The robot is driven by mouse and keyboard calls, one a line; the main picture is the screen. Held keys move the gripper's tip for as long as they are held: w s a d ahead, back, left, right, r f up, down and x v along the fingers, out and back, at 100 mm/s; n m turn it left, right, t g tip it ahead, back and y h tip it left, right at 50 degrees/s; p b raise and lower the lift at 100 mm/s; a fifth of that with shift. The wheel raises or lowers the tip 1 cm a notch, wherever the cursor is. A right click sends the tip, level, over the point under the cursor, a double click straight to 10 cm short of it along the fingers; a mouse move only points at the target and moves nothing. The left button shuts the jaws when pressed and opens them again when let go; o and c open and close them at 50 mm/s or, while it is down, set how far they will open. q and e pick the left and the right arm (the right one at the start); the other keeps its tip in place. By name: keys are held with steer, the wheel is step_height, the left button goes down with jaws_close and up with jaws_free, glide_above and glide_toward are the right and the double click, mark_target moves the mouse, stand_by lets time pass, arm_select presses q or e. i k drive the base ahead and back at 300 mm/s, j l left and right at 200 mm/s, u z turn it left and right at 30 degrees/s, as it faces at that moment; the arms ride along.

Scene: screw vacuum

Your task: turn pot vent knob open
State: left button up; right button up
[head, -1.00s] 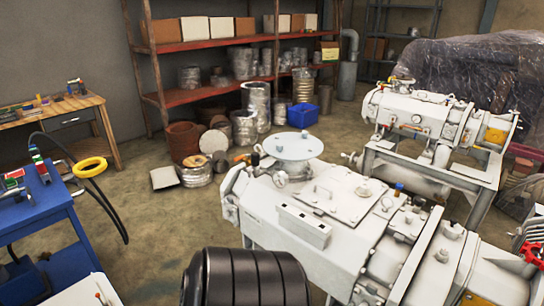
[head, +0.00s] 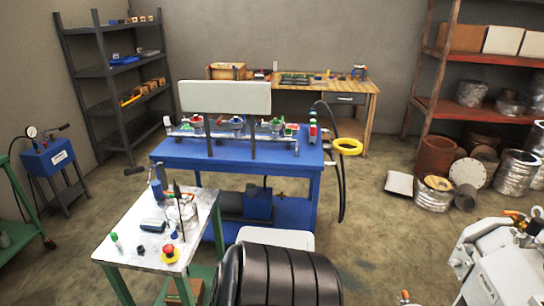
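A blue bench (head: 170,152) stands ahead, at the middle of the head view. On it is a row of small metal fittings (head: 237,123) on a pipe, with red and green parts on some of them. A pale panel (head: 225,97) on posts stands in front of the row and hides part of it. I cannot tell which part, if any, is the pot vent knob; the details are too small. Neither of my grippers is in view.
A small white-topped table (head: 137,213) with tools and a red button (head: 169,252) stands nearer. A blue unit with a gauge (head: 48,158) is at left. A yellow ring (head: 348,146) hangs at the bench's right. White machinery (head: 500,265) is at lower right.

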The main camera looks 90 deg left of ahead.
mark_target(175, 236)
steer(key=u, duration=3.55)
